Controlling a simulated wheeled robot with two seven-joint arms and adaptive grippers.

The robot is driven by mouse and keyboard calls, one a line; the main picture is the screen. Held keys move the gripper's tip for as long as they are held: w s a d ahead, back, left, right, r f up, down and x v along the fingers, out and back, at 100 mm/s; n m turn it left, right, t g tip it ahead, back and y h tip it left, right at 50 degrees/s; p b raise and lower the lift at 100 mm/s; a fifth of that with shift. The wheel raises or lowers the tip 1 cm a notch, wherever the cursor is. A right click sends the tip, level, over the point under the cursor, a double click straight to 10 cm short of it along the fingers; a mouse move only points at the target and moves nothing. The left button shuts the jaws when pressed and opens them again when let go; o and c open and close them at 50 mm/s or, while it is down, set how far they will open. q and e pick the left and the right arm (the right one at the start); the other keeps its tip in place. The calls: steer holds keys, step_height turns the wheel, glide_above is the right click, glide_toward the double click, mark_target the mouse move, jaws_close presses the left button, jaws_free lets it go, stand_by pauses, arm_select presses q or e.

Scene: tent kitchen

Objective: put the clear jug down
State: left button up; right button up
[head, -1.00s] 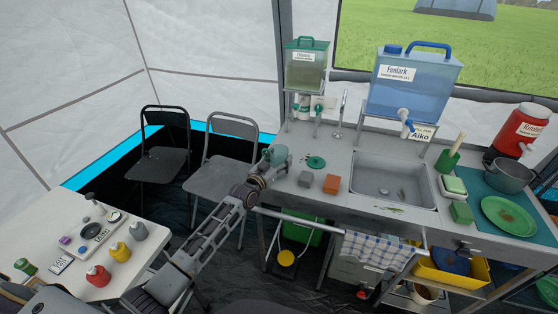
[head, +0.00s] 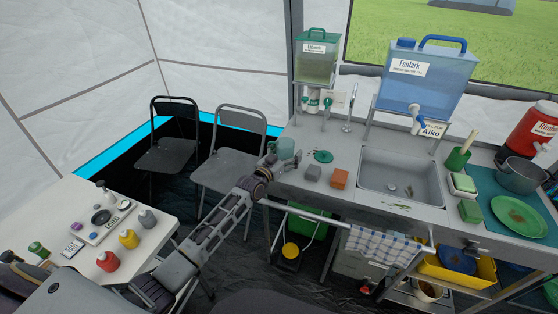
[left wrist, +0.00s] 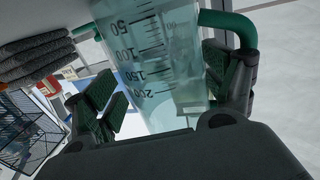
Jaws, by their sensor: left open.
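The clear jug (head: 287,147), a greenish see-through vessel, is at the left end of the steel counter (head: 337,200) in the head view and looks upright. My left gripper (head: 272,163) is beside it, on its near left side. In the left wrist view the jug (left wrist: 150,55) shows its measuring marks and a green handle, and it fills the space between my open fingers (left wrist: 165,88). Its base contact with the counter is partly hidden by the gripper. My right gripper is not in view.
A green lid (head: 323,156), a grey block (head: 313,173) and an orange sponge (head: 339,179) lie right of the jug. The sink (head: 400,180) is farther right. A green-topped dispenser (head: 317,60) stands behind. A rail with a checked towel (head: 382,245) runs along the front.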

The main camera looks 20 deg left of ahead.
mark_target(282, 157)
arm_select(q)
steer(key=shift+s, duration=0.1)
steer(key=shift+v, duration=2.8)
steer(key=v, duration=0.6)
steer(key=shift+s, duration=0.1)
